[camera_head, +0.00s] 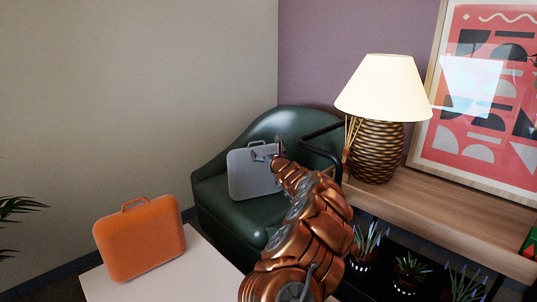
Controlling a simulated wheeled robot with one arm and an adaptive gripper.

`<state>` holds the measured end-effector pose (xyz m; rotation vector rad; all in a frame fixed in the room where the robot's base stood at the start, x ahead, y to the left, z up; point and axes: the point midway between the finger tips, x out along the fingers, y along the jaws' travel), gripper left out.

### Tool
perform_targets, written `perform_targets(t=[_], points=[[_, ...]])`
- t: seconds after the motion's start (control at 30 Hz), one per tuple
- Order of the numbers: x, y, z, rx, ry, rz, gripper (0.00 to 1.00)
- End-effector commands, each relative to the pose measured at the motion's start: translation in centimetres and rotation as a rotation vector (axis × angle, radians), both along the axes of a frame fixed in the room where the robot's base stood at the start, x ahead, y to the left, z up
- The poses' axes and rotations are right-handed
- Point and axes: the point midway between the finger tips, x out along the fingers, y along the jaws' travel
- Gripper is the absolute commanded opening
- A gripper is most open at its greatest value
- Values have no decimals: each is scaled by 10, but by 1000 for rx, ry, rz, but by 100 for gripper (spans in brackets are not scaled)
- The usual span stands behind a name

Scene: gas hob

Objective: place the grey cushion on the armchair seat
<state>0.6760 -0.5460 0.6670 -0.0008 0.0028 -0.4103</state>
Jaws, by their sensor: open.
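The grey cushion (249,178) looks like a flat grey case with rounded corners and a handle on top. It stands upright, slightly tilted, on the seat of the dark green armchair (212,201), in front of the backrest. My gripper (262,153) is open at the upper right of the grey piece, overlapping its top edge in the picture. I cannot tell whether the fingers touch it. My copper-coloured arm reaches up from the bottom and hides the right part of the seat and the grey piece's right edge.
An orange case (140,240) stands on a white table (193,272) at lower left. A wooden sideboard (450,207) at right bears a lamp (379,140), reed sticks and a framed picture (490,100). Potted plants (410,270) sit below it. Leaves (18,206) show far left.

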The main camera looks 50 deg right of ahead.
Motion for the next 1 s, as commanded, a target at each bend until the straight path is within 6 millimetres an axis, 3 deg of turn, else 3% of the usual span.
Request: perform_targets(t=[0.3,0.77,0.87,0.97,1.0], points=[[-18,7,2,0,-4,-1,100],[-16,16,5,-11,-4,17,100],[-1,42,19,-50,-5,75,100],[22,93,46,-132,-10,185,100],[31,118,58,-174,-13,239,100]])
